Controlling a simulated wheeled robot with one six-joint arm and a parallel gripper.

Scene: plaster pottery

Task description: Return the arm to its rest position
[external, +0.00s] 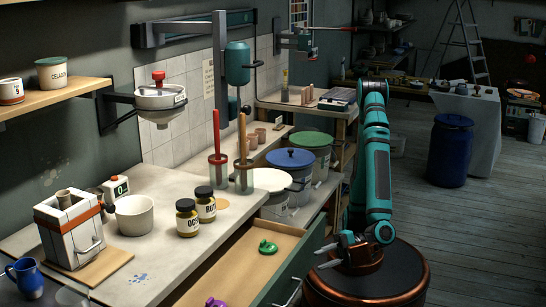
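My arm rises in teal links above my round dark base and folds over at a high elbow. My gripper (323,257) hangs low at the arm's lower end, in front of the arm and just above my base. It points left, toward the open drawer (218,268). Its pale metal fingers appear spread apart with nothing between them. They are small in the view, and a gap separates them from the drawer's dark green front.
The drawer juts out from the counter (160,250) and holds a green object (268,247) and a purple object (215,302). Lidded buckets (290,160) stand left of my arm. A blue barrel (450,150) stands behind right. The floor at right is clear.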

